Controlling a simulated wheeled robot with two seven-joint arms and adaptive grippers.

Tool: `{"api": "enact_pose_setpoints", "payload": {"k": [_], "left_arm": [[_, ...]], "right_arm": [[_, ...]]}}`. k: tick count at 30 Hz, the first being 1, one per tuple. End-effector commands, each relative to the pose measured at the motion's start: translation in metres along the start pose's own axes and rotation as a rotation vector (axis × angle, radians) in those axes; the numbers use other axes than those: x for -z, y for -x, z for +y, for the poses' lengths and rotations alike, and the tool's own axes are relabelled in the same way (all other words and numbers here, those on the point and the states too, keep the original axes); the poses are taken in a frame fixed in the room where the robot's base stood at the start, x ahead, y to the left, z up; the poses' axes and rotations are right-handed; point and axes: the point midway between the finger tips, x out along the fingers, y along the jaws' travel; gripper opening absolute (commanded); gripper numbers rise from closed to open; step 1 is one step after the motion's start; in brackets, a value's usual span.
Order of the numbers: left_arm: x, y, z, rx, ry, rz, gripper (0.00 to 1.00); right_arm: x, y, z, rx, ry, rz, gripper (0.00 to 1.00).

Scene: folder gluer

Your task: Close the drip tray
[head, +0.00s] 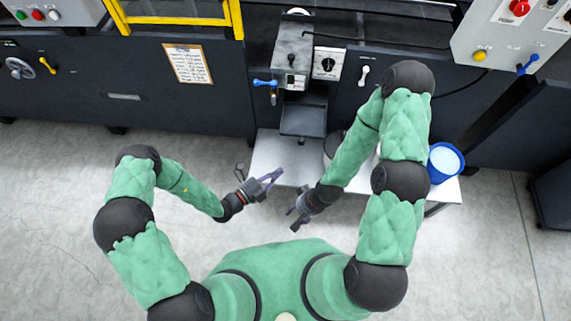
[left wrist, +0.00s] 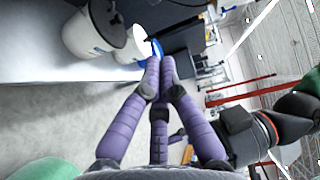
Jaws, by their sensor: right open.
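The drip tray (head: 303,121) is a dark grey tray at the lower middle of the machine in the head view. It juts out below the grey glue unit (head: 291,52), above a pale table. My left gripper (head: 275,178) is in front of and below the tray, over the table's front edge, apart from the tray. In the left wrist view its purple fingers (left wrist: 161,62) meet at the tips with nothing seen between them. My right gripper (head: 293,219) is open and empty, lower and to the right, in front of the table.
The pale table (head: 266,158) stands under the tray. A blue bucket (head: 459,163) with pale contents stands on its right end. A blue-handled lever (head: 264,83) is left of the unit. The floor is clear.

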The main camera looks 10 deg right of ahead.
Motion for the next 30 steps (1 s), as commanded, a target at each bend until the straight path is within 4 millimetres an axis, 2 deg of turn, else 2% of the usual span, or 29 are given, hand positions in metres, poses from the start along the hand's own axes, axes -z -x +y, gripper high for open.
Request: {"api": "enact_pose_setpoints", "payload": {"k": [19,24,30], "left_arm": [[0.002,-0.098,0.002,0.001,-0.004,0.007,0.00],[-0.017,-0.113,0.002,0.000,-0.004,0.003,0.00],[-0.026,-0.121,0.001,-0.001,-0.002,0.003,0.00]], "right_arm": [[0.001,-0.026,0.009,0.000,0.000,0.001,0.51],[0.002,-0.036,0.013,0.000,0.000,0.000,0.51],[0.002,-0.040,0.014,0.000,0.000,0.000,0.51]]}}
